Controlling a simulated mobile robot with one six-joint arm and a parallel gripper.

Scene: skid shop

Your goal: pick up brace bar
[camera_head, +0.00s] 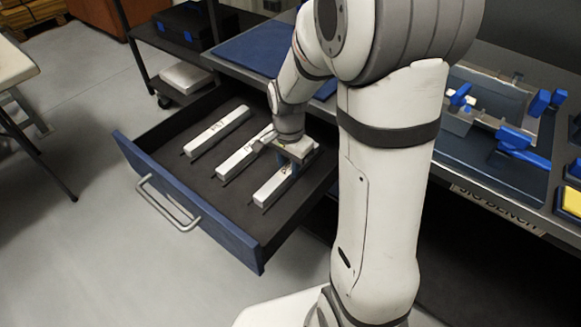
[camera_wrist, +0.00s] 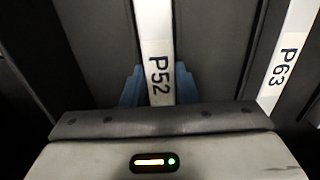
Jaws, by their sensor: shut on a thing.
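Three white brace bars lie side by side in the open drawer (camera_head: 225,200) in the head view: a left bar (camera_head: 217,130), a middle bar (camera_head: 240,154) and a right bar (camera_head: 272,190). My gripper (camera_head: 293,167) reaches down over the far end of the right bar and is shut on it. In the wrist view, the blue fingers of my gripper (camera_wrist: 159,88) stand on both sides of a bar marked P52 (camera_wrist: 155,35). A bar marked P63 (camera_wrist: 288,62) lies to its right, apart from the fingers. I cannot tell any gap under the held bar.
The drawer's blue front (camera_head: 185,205) has a metal handle (camera_head: 165,202). The jig bench (camera_head: 500,150) with blue clamps stands to the right. A dark cart (camera_head: 165,50) with a black case stands behind. Open floor lies to the left.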

